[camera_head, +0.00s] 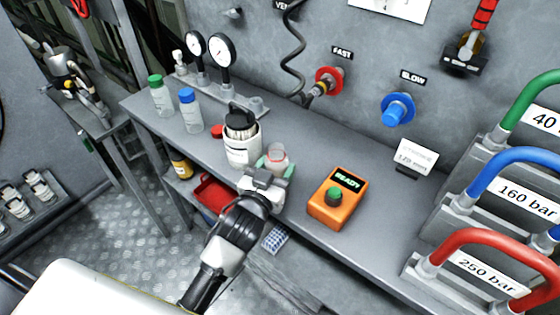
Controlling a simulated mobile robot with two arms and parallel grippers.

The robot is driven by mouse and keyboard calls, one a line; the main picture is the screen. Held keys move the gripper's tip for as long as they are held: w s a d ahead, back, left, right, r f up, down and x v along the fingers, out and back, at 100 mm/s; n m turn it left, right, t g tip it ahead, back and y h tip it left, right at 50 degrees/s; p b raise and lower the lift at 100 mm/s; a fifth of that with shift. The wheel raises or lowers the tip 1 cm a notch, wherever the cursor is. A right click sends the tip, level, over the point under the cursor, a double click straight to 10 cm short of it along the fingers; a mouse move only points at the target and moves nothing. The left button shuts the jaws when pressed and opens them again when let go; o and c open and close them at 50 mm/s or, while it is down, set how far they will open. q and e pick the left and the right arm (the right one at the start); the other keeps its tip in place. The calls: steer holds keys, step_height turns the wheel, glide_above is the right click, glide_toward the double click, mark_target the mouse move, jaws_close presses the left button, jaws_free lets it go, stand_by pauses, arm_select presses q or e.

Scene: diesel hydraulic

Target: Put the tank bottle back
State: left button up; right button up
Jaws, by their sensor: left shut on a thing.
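My left gripper (274,170) is at the front edge of the grey bench, shut on a small clear bottle (278,154) with a pinkish rim, which looks like the tank bottle. Its lower part is hidden by the gripper, so I cannot tell whether it touches the bench. A loose red cap (217,131) lies to the left, beside a white tub. A green-capped bottle (161,97) and a blue-capped bottle (189,111) stand upright farther left. My right gripper is out of view.
The white tub (242,150) with a dark handle stands just left of the held bottle. An orange READY box (337,199) is to the right. Two gauges (221,51) stand behind. Coloured handles (480,240) fill the right side. A red bin (212,195) is below.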

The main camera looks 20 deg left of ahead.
arm_select(q)
steer(key=shift+w+r, duration=0.1)
steer(key=shift+w, duration=0.75)
steer(key=shift+w+d+p, duration=0.1)
steer(key=shift+w+p, duration=0.1)
steer(key=shift+p, duration=0.1)
steer(key=shift+f, duration=0.25)
steer(key=shift+s, duration=0.1)
steer(key=o, duration=1)
steer(key=shift+f, duration=0.15)
